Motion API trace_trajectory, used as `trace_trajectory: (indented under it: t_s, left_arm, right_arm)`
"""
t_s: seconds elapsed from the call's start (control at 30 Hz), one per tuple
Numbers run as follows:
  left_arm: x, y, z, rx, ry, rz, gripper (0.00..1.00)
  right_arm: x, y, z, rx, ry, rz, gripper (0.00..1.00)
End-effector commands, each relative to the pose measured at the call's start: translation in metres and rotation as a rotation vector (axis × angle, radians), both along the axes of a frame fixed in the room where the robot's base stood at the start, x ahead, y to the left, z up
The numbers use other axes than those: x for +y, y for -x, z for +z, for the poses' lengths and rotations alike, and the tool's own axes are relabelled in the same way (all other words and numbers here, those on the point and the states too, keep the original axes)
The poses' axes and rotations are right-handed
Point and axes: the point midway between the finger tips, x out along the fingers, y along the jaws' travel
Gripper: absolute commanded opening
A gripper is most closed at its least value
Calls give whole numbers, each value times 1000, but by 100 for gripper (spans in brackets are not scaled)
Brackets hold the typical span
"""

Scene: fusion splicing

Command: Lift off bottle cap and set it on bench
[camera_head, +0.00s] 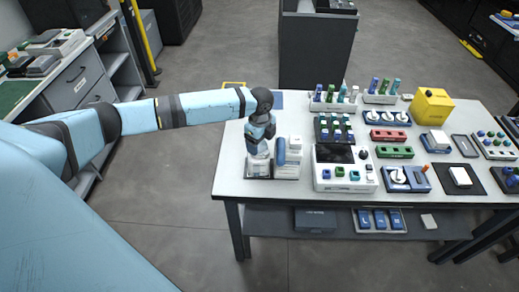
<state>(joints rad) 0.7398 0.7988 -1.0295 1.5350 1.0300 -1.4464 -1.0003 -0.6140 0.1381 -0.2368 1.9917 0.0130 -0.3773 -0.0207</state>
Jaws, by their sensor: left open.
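My left gripper (258,153) points down at the left end of the bench (232,180). A blue cylinder (280,151) stands upright just to the right of the gripper. A white bottle-like item (295,143) stands right beside that. My right gripper is not in view.
A white device with a dark screen (335,154) stands right of the holder. Racks of small bottles (334,98) line the back. A yellow container (432,106) stands at the back right. The bench's front left edge strip is clear.

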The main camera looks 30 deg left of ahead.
Motion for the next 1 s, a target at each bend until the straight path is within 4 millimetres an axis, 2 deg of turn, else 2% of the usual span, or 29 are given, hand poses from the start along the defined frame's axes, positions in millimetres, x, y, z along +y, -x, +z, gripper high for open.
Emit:
trace_trajectory:
  t_s: [0.2,0.5,0.63,0.67,1.0]
  left_arm:
    - [2,-1,-29,1,-1,0,75]
    - [3,-1,-35,-1,-1,-1,75]
    - [3,-1,-35,-1,-1,0,45]
    - [3,-1,-34,-1,0,0,41]
    - [3,-2,-32,-1,0,0,42]
  right_arm:
    - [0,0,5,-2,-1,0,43]
    - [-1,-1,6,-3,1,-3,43]
    - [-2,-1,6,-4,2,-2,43]
    - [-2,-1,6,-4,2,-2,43]
    - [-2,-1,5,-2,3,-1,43]
